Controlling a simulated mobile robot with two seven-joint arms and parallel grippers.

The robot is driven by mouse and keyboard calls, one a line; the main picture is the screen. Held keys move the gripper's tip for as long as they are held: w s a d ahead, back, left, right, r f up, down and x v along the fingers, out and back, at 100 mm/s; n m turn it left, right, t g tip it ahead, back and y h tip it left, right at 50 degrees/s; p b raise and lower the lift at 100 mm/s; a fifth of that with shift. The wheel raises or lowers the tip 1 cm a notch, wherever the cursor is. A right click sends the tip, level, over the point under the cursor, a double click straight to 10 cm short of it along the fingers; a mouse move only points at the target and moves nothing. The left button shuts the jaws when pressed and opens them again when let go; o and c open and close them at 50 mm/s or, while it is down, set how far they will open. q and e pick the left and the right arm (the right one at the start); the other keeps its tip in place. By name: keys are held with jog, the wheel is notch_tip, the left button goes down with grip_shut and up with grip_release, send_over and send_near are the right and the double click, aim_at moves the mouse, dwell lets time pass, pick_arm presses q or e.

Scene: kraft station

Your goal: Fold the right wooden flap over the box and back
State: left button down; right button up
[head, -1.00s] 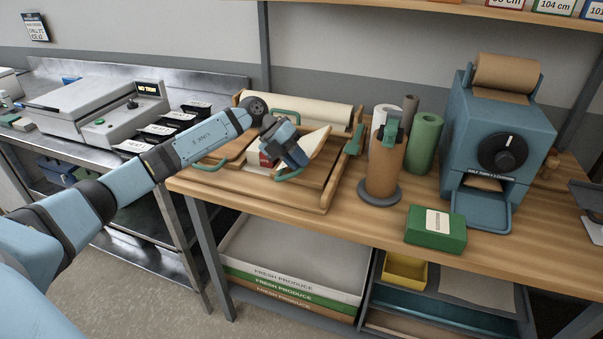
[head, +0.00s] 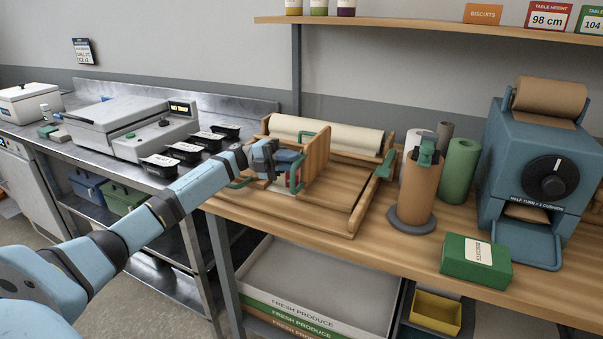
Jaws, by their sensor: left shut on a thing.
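The right wooden flap (head: 317,152) stands about upright on the wooden wrapping station, with green handles on it. My left gripper (head: 290,168) is at its left face, shut on the green handle (head: 298,178). My right gripper is not in view.
A cream paper roll (head: 330,135) lies behind the station. A brown roll on a stand (head: 416,190), a green carton (head: 476,260) and a blue dispenser (head: 535,165) stand to the right. Black tubs (head: 188,152) sit on the steel counter at left.

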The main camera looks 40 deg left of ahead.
pick_arm(q)
jog(key=a, duration=0.1)
jog(key=a+f+b, duration=0.1)
jog(key=a+h+b, duration=0.1)
jog(key=shift+s+a+f, duration=0.1)
jog(key=shift+s+f, duration=0.15)
jog(key=shift+s, duration=0.15)
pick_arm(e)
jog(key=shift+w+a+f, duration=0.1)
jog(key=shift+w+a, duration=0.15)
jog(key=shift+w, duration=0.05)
pick_arm(q)
jog(key=shift+f, duration=0.1)
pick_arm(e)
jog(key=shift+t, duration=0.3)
pick_arm(q)
jog(key=shift+s+f, duration=0.1)
jog(key=c, duration=1.1)
grip_release()
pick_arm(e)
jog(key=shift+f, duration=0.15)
pick_arm(q)
jog(key=shift+r, duration=0.2)
